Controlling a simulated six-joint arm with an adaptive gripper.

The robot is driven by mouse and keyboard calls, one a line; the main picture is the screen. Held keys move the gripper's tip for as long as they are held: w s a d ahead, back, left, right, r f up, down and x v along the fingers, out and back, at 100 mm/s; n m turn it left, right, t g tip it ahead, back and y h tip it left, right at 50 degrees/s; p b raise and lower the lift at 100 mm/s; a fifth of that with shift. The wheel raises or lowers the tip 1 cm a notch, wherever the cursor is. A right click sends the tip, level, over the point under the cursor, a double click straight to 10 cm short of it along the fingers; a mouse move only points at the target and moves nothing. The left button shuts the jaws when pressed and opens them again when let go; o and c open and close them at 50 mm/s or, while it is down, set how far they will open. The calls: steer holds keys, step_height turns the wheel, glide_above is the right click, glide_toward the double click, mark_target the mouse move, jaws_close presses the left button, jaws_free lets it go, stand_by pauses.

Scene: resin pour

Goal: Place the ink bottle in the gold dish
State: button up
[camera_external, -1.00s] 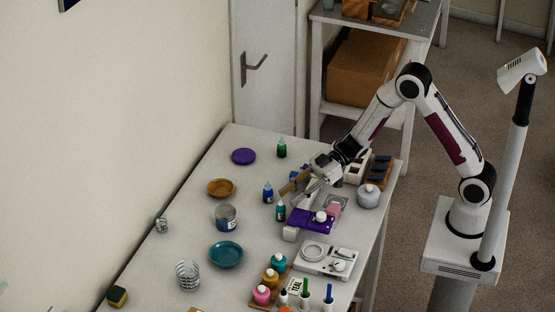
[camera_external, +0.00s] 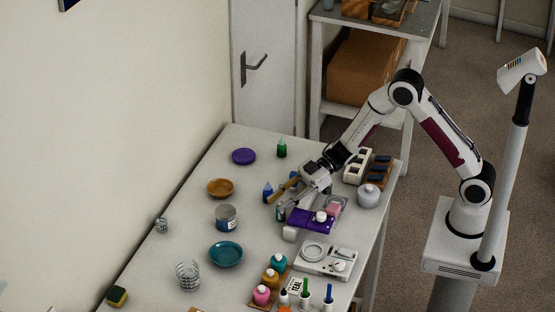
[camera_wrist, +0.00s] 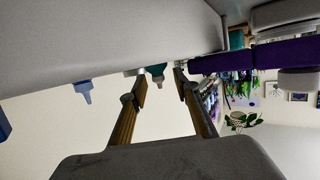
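The gold dish (camera_external: 221,188) lies on the table, left of my gripper and apart from it; it appears empty. Small dropper bottles stand nearby: a teal one (camera_external: 280,214), a blue one (camera_external: 267,191) and a green one (camera_external: 281,149) farther back. I cannot tell which one is the ink bottle. My gripper (camera_external: 277,207) is open and low over the table, with its fingers by the teal bottle, which they partly hide. In the wrist view my gripper (camera_wrist: 162,91) is open, with a teal bottle tip (camera_wrist: 157,75) showing between the fingertips and the blue bottle (camera_wrist: 84,90) to the left.
A purple block (camera_external: 311,221) lies just right of the teal bottle. A metal tin (camera_external: 226,217), a teal bowl (camera_external: 226,254) and a purple dish (camera_external: 243,156) stand around the gold dish. A white scale (camera_external: 326,259) is nearer the front. Bare table surrounds the gold dish.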

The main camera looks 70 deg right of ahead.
jaws_close()
steer(key=shift+r, duration=0.15)
steer(key=shift+r, duration=4.85)
